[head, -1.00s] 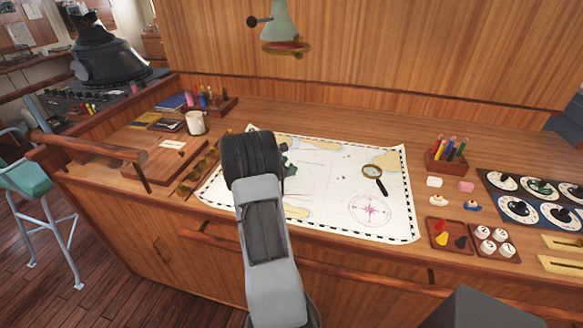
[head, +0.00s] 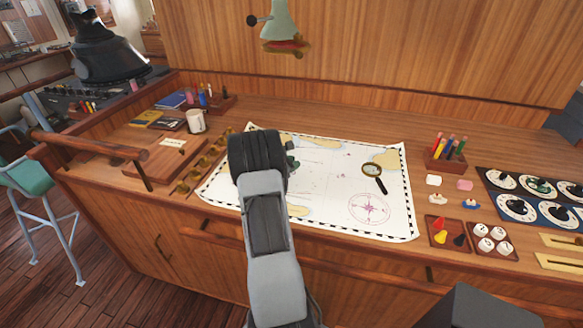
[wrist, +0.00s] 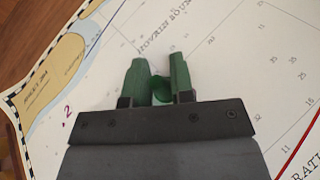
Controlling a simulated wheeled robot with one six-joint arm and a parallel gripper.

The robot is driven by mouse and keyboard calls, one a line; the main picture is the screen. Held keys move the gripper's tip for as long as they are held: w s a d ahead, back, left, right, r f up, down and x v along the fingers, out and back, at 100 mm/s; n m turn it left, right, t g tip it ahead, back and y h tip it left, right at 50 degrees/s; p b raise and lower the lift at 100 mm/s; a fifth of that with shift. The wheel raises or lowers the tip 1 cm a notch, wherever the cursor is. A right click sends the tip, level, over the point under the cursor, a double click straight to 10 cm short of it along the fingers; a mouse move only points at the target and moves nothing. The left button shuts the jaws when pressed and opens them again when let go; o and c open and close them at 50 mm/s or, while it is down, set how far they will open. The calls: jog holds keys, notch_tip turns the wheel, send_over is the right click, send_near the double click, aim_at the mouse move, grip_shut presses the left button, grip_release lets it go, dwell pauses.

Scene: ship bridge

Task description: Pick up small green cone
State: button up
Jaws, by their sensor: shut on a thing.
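The small green cone (wrist: 159,91) shows in the wrist view between the two green fingers of my gripper (wrist: 160,78). The gripper is shut on it, and the fingers hide part of the cone. Below them lies the chart (wrist: 225,60); I cannot tell how far the cone is above the chart. In the head view my arm covers most of the gripper, and only a dark green bit of it (head: 292,162) shows over the left part of the chart (head: 325,185). The cone cannot be made out there.
A magnifying glass (head: 372,171) lies on the chart's right part. The chart's middle is clear.

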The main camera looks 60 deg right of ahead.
grip_shut()
jog(key=shift+r, duration=0.55)
notch_tip(320, 180, up, 2)
jog(key=shift+r, duration=0.15)
jog(key=s+a+r+b, duration=0.3)
jog(key=s+a+r, duration=0.6)
jog(key=s, duration=0.1)
jog(key=shift+a+r, duration=0.2)
jog(key=shift+r, duration=0.1)
